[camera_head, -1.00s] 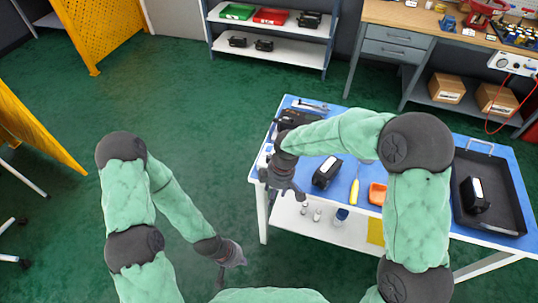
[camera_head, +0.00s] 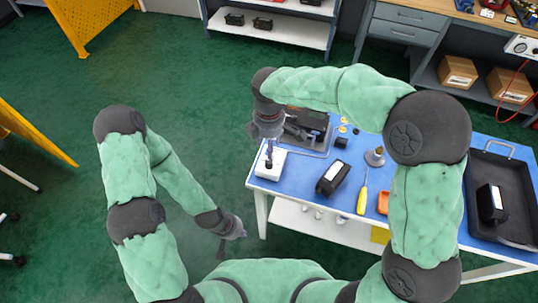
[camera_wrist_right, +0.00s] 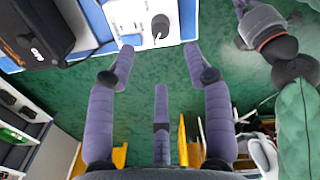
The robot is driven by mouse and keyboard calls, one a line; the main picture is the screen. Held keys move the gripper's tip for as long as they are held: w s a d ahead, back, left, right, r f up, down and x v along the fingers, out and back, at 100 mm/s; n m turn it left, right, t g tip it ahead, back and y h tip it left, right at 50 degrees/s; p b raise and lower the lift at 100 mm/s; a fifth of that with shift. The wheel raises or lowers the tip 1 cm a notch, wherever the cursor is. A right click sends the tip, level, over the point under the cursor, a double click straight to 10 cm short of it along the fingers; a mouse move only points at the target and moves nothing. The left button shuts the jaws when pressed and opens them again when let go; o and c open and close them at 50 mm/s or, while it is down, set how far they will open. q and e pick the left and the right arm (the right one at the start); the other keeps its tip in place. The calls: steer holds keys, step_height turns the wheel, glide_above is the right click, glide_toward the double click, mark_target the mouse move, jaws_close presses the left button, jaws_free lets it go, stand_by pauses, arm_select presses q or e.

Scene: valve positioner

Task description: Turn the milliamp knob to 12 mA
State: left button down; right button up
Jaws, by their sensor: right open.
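A white box (camera_head: 277,168) sits at the left end of the blue-topped table, with a small dark knob (camera_head: 268,161) on its top. The box (camera_wrist_right: 143,12) and dark knob (camera_wrist_right: 160,25) also show at the top of the right wrist view. My right gripper (camera_head: 268,148) hangs over the box, partly hiding it. In the right wrist view its fingers (camera_wrist_right: 158,62) are spread, with nothing between them. The knob lies beyond the fingertips there; contact is not visible. My left gripper (camera_head: 234,236) is low, left of the table; its fingers are too small to read.
A black device (camera_head: 305,122) stands behind the box and shows large in the right wrist view (camera_wrist_right: 35,32). A black labelled block (camera_head: 333,177), yellow screwdriver (camera_head: 362,196) and black tray (camera_head: 508,163) are farther right.

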mark_target(269, 161)
step_height(269, 161, down, 10)
steer(key=b, duration=0.3)
steer(key=shift+r, duration=0.25)
jaws_close()
